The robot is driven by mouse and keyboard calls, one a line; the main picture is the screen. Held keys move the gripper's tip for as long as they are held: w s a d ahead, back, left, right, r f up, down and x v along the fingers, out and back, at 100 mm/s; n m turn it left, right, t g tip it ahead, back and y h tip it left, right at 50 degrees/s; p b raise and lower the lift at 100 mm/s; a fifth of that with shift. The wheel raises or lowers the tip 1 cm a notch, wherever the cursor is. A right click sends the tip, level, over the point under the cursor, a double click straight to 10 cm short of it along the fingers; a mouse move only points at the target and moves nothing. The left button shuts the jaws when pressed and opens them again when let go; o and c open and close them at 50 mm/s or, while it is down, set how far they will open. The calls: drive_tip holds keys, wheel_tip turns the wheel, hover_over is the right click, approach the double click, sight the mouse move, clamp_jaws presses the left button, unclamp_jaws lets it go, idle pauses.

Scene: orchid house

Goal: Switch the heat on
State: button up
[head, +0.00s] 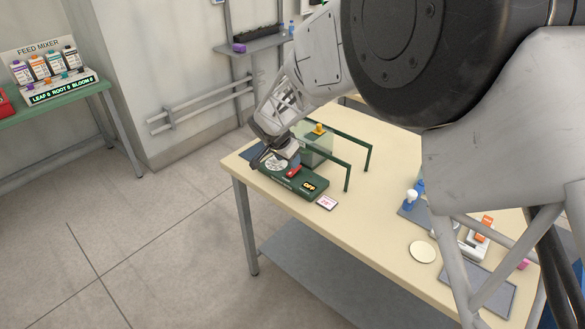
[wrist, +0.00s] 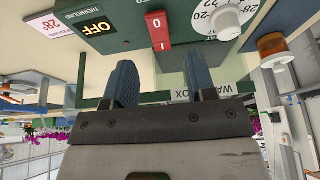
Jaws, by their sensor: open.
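The green thermostat panel (head: 316,193) lies on the bench. It carries a red rocker switch (head: 293,171), a display (head: 308,186) reading OFF and a white numbered dial (head: 277,163). In the wrist view, which is upside down, the red switch (wrist: 158,30) shows marks 0 and I. The OFF display (wrist: 98,28) is to its left, and the dial's white knob (wrist: 228,22) is to its right. My gripper (wrist: 161,75) is open, its blue fingers apart with nothing between them. The fingers show just below the switch in that picture; contact cannot be told.
A card reading 28° (head: 326,203) lies beside the panel. Behind it stands a clear box with an orange knob (head: 318,129), and green rails (head: 346,176) rise nearby. A round pale disc (head: 422,251) and small bottles are further right. Bare bench lies between.

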sight(293, 171)
drive_tip(key=shift+x, duration=2.95)
drive_tip(key=c, duration=0.9)
drive_tip(key=shift+d+g+y, duration=0.1)
drive_tip(key=shift+g+y, duration=0.2)
drive_tip(key=shift+w+d+g+y, duration=0.1)
drive_tip(key=shift+w+g+y, duration=0.05)
drive_tip(key=shift+g+y, duration=0.55)
drive_tip(key=shift+w+d+g+y, duration=0.15)
drive_tip(key=shift+g+y, duration=0.55)
